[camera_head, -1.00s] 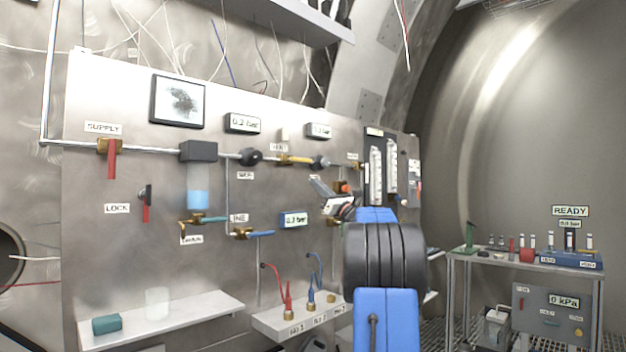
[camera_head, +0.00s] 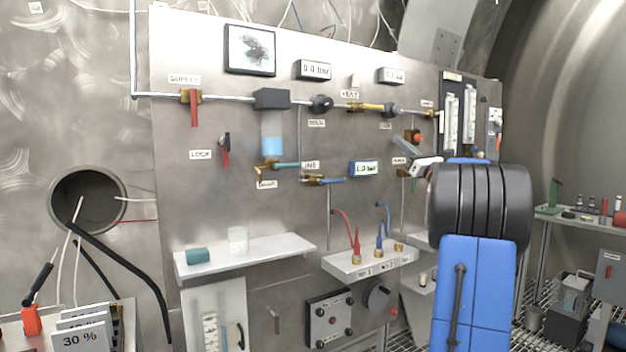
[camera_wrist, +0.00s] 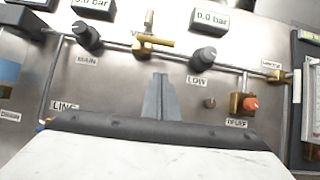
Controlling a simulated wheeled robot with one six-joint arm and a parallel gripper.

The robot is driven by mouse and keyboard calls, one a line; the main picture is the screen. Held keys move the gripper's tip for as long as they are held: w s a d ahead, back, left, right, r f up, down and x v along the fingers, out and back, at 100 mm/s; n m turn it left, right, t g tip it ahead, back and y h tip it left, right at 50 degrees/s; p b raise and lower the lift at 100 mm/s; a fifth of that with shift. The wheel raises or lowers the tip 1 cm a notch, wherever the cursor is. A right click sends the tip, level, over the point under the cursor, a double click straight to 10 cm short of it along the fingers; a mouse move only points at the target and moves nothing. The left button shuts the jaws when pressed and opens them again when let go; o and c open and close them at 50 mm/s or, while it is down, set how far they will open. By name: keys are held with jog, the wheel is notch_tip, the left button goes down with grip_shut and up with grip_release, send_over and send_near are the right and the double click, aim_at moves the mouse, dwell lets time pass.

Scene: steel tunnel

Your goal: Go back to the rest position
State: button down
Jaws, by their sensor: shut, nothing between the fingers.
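My gripper (camera_head: 403,146) is in front of the right part of the steel valve panel (camera_head: 230,120), partly hidden by my blue and black arm. In the wrist view my gripper (camera_wrist: 158,82) shows its two grey fingers together, with nothing between them. The fingertips point at bare panel between the MAIN knob (camera_wrist: 88,36) and the LOW knob (camera_wrist: 203,58), below the yellow-handled valve (camera_wrist: 153,41). The fingers hold none of these parts. The orange-knobbed relief valve (camera_wrist: 245,104) is to the right of the fingers.
A white shelf (camera_head: 275,251) with a teal block (camera_head: 197,255) and a clear beaker (camera_head: 238,240) juts from the panel. A smaller ledge (camera_head: 345,266) carries red and blue plugs. A bench (camera_head: 578,218) stands at right. Placards (camera_head: 85,335) stand at lower left.

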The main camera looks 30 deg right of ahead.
jog(key=w+a+m+g+h, duration=0.25)
jog(key=a+m+h, duration=0.25)
jog(key=a+m, duration=0.3)
jog(key=s+a+f+m+g+h, duration=0.1)
jog(key=s+a+f+m+g, duration=0.25)
jog(key=a+f+m, duration=0.5)
jog(key=s+a+f+m+g+h, duration=0.2)
jog(key=a+f+m+g, duration=0.2)
jog(key=a+f+m, duration=0.5)
jog(key=s+a+f+m+g+y, duration=0.3)
jog(key=s+a+f+m+g, duration=0.2)
jog(key=s+a+f, duration=0.8)
jog(key=s+a+f+m+g+y, duration=0.4)
jog(key=s+a+f+m+g, duration=0.1)
jog(key=s+a+f, duration=0.8)
jog(key=s+f+m, duration=0.1)
jog(key=s+f, duration=0.2)
jog(key=s, duration=0.3)
jog(key=shift+f+m, duration=0.2)
jog(key=shift+m, duration=0.15)
